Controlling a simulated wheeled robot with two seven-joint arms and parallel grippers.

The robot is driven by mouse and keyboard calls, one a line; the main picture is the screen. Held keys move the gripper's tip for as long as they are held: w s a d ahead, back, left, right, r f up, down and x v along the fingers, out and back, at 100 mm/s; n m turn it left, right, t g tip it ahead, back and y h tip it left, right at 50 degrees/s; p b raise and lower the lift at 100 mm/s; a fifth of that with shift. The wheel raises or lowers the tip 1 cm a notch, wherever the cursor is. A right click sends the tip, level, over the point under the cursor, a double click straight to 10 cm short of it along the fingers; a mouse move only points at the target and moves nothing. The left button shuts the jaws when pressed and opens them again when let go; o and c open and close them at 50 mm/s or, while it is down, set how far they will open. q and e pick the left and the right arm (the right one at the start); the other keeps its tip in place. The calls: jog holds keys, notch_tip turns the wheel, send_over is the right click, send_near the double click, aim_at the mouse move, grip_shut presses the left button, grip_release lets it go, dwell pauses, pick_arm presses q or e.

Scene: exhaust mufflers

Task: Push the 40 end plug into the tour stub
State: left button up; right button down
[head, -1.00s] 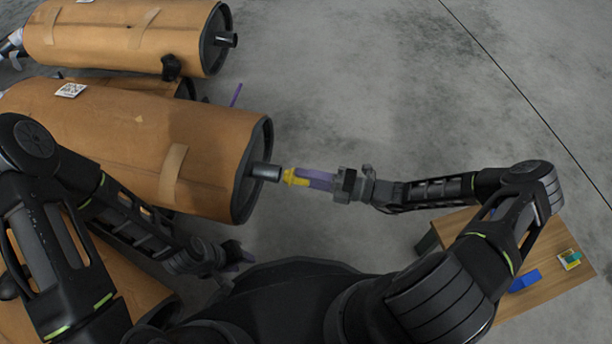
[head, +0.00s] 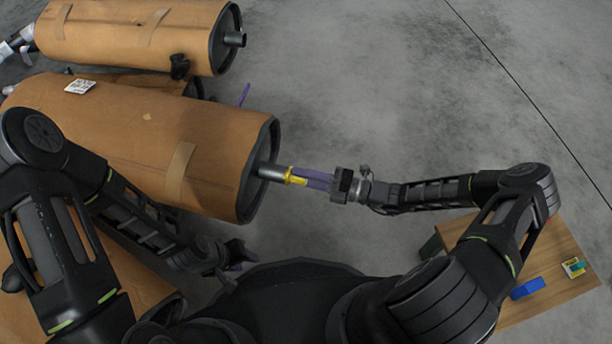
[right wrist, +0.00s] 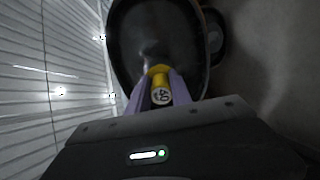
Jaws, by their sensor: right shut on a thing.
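The yellow end plug (head: 297,178) is at the open end of the grey metal stub (head: 270,171), which sticks out of the wrapped muffler's dark end cap. The plug lines up with the stub and looks in contact; how deep it sits inside cannot be told. My right gripper (head: 315,179) is shut on the plug with its purple fingers. In the right wrist view, the plug (right wrist: 160,90) shows a marked round end between the fingers, and the stub is mostly hidden behind it. My left gripper (head: 238,262) hangs low beside the muffler, apart from the stub; its opening is unclear.
Another wrapped muffler (head: 135,35) lies behind, with its own pipe end (head: 235,39). Grey floor right of the stub is clear.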

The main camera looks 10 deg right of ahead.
jog(key=shift+w+a, duration=0.1)
jog(key=shift+a, duration=0.15)
jog(key=c, duration=1.1)
grip_release()
jog(key=p+v, duration=0.1)
jog(key=v, duration=0.6)
jog(key=shift+d+p, duration=0.35)
jog(key=shift+p, duration=0.05)
